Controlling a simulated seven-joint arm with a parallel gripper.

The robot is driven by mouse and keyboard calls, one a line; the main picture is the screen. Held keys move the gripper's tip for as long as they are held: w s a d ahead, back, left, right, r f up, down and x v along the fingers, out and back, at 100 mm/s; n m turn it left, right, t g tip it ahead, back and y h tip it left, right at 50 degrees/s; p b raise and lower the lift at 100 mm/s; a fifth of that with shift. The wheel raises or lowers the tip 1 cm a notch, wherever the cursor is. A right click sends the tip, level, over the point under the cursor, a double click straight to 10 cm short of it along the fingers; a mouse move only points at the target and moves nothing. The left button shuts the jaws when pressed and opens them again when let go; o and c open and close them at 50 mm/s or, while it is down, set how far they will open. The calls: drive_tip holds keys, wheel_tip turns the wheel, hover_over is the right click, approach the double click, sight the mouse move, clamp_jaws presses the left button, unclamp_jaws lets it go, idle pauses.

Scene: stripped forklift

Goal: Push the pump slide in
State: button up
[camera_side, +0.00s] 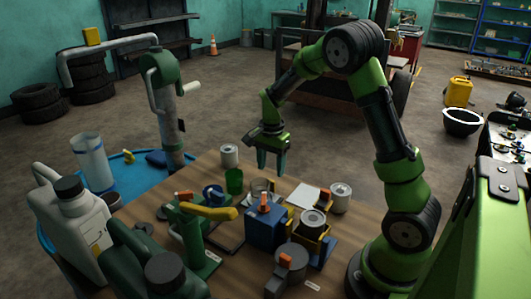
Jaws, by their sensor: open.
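My gripper (271,170) hangs fingers-down above the far part of the wooden table (215,163). Its jaws are open and nothing shows between them. A blue block (266,231) with an upright orange piece on top stands on the table, nearer the camera than my gripper and apart from it. To its left is a green stand with a yellow lever (209,212). A grey round unit with an orange tab (287,268) is at the front. I cannot tell which of these bears the pump slide, or how far in the slide is.
A green cup (234,181) and a grey can (229,155) stand left of my gripper. A can (313,222) sits in a yellow holder, with another can (341,197) behind it. Jugs (72,212) crowd the left. A white sheet (303,196) lies at the right.

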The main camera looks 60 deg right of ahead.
sight(271, 180)
wheel_tip(271, 180, down, 6)
drive_tip(key=shift+r, duration=0.25)
clamp_jaws()
idle(0.3)
